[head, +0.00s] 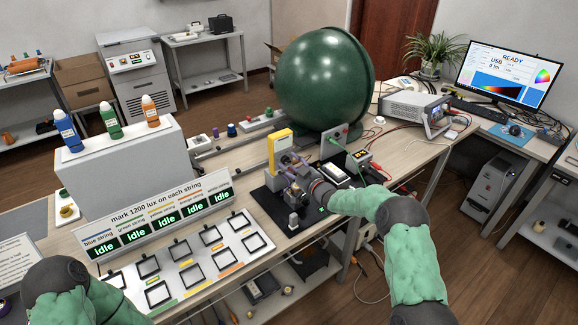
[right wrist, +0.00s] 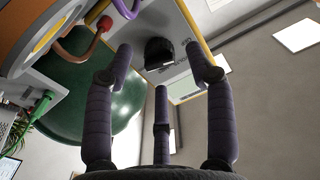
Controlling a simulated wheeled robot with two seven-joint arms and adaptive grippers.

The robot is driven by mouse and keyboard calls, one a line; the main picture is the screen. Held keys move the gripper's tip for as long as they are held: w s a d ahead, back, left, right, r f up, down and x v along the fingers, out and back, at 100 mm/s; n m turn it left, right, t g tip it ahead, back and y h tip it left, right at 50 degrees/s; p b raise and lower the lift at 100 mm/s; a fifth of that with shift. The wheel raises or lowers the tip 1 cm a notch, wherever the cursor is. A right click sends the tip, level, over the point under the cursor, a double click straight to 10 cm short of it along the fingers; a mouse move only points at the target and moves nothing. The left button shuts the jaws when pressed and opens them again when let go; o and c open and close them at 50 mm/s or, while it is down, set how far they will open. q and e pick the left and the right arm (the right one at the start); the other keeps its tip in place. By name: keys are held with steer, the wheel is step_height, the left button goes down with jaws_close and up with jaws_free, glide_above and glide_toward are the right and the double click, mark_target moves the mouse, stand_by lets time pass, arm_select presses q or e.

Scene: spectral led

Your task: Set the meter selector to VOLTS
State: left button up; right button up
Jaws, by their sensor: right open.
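The meter (head: 279,140) is a yellow-edged box standing upright on a black mat (head: 270,204) on the bench. In the right wrist view the meter's grey face (right wrist: 176,76) shows with its black selector knob (right wrist: 159,53). My right gripper (head: 290,162) is right in front of the meter. In the right wrist view its purple-grey fingers (right wrist: 159,64) are spread apart, with the knob seen between the tips. I cannot tell whether they touch it. The selector's marks are not readable. Only part of my left arm shows at the lower left; its gripper is out of view.
A large green sphere (head: 324,80) stands behind the meter. Plugged leads (right wrist: 99,28) run close to the meter's face. A small boxed instrument (head: 358,160) is to the right. A sign with several "Idle" displays (head: 165,219) and a white board of black frames (head: 236,246) are to the left.

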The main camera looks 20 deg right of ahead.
steer(key=shift+w+a, duration=0.25)
steer(key=shift+w, duration=0.45)
jaws_close()
